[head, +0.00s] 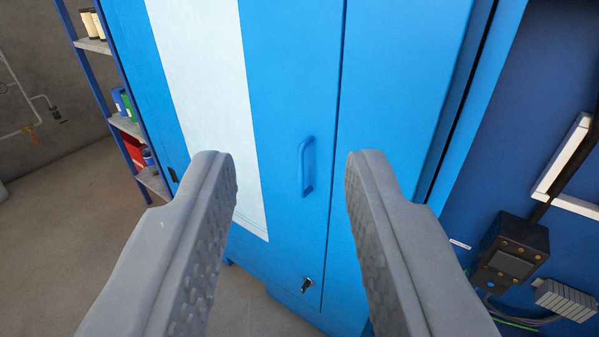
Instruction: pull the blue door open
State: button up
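The blue door (290,60) is the front of a tall blue cabinet, with a white panel (205,100) on it. It looks shut, with a thin dark seam along its right edge. A blue bar handle (305,166) stands upright near that seam. A lock with a key (307,285) sits below the handle. My gripper (292,172) is open, with one grey finger on each side of the handle in the picture. The fingers appear apart from the handle and empty. How far the handle lies beyond the fingertips is hard to tell.
A shelf rack (127,125) with cans and boxes stands at the left. Pipes (35,110) run on the grey wall behind it. At the right, a dark electrical box (510,255) and cables are on a dark blue panel. The floor (60,230) at the left is clear.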

jog(key=w+f, duration=1)
jog(key=f, duration=0.2)
send_near(301, 172)
jog(key=shift+h, duration=0.3)
jog(key=w, duration=0.8)
jog(key=shift+w+f, duration=0.1)
jog(key=shift+f, duration=0.05)
grip_shut()
